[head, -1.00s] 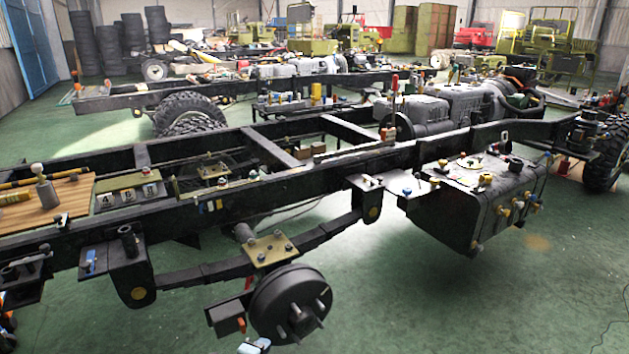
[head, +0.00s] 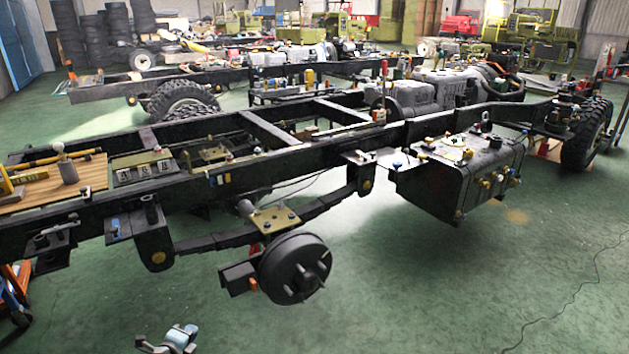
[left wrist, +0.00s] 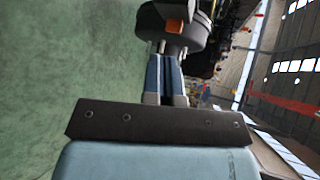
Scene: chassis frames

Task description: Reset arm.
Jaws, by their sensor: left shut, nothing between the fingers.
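My left gripper (head: 166,341) shows at the bottom edge of the head view, left of centre, below and left of the brake drum. It is shut and empty, with blue and grey parts. In the left wrist view the two fingers (left wrist: 166,72) lie close together and point toward the dark drum (left wrist: 172,22). From that view I cannot tell how far the fingertips are from the drum. Most of my left arm is out of the head view. My right gripper is in neither view.
A long black chassis frame (head: 310,157) crosses the head view. A brake drum (head: 293,268) hangs under it, and a dark tank (head: 465,180) sits at right. A wooden board with tools (head: 50,190) lies at left. Green floor (head: 420,290) is clear in front.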

